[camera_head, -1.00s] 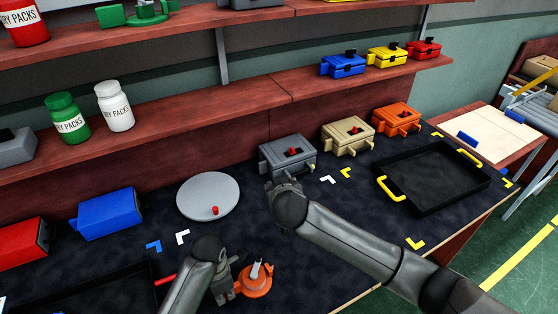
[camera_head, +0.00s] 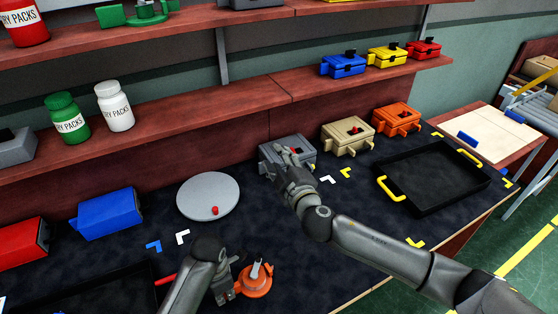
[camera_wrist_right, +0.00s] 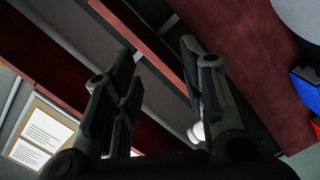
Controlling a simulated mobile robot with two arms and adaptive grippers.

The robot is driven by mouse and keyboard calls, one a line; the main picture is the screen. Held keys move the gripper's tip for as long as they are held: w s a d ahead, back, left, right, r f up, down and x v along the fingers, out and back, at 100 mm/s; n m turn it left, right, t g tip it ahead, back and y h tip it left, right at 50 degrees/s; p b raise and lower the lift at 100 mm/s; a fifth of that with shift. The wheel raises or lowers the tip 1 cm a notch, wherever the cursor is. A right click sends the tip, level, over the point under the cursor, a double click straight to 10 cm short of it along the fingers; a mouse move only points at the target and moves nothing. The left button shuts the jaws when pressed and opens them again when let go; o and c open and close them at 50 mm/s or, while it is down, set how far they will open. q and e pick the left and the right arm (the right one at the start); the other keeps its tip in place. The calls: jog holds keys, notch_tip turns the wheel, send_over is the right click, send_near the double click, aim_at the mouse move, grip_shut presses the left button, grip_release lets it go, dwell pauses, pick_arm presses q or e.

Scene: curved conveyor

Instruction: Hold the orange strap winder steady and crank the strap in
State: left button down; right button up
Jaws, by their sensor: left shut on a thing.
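The orange strap winder (camera_head: 256,288) stands on the dark mat near the front of the bench. A pale upright piece, perhaps its crank, shows on its top. My left gripper (camera_head: 230,288) is at the winder's left side and is shut on it; my own wrist hides much of the hold. My right gripper (camera_head: 282,162) is raised, in front of the grey box in the head view, well away from the winder. In the right wrist view its two fingers (camera_wrist_right: 153,95) are spread apart with nothing between them.
A grey disc with a red knob (camera_head: 208,195) lies behind the winder. Grey (camera_head: 302,148), tan (camera_head: 348,138) and orange boxes (camera_head: 397,121) line the back. A black tray (camera_head: 440,200) with yellow handles is at right. Bare mat lies between winder and tray.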

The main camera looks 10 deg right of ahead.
dwell(0.3)
jog(key=g, duration=1.5)
send_near(259, 256)
jog(key=shift+n, duration=0.4)
jog(key=x, duration=0.9)
jog(key=shift+a+f, duration=0.15)
jog(key=shift+f, duration=0.05)
jog(key=shift+c, duration=0.4)
jog(key=shift+w, duration=0.1)
grip_shut()
